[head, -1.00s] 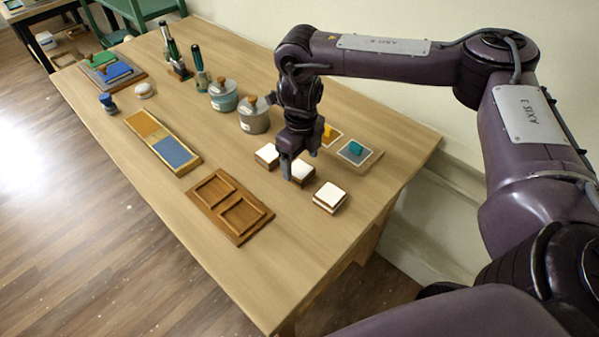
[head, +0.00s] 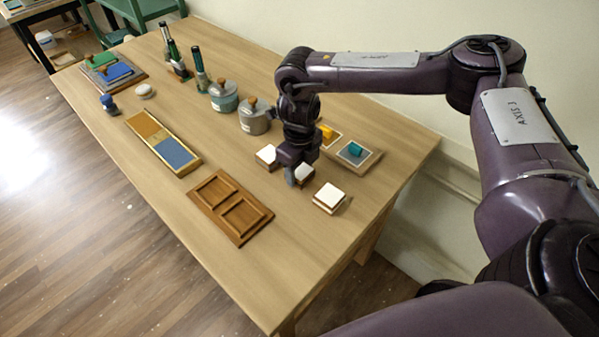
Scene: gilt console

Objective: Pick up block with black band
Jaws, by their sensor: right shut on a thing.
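Three white-topped blocks stand in a slanting row on the wooden table: a left block (head: 267,155), a middle block (head: 305,171) and a right block (head: 329,197). The right block shows a brownish band on its side. A black band is not clear on any of them at this size. My right gripper (head: 298,178) points down and is shut on the middle block, with its fingers and wrist hiding much of the block's side. I cannot tell whether the block is clear of the table. My left gripper is not in view.
A wooden tray with two recesses (head: 214,189) lies left of the blocks. Two small boards, one with a teal piece (head: 354,150) and one with a yellow piece (head: 326,132), lie just behind. Two lidded pots (head: 254,122) stand further back. The table's near end is bare.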

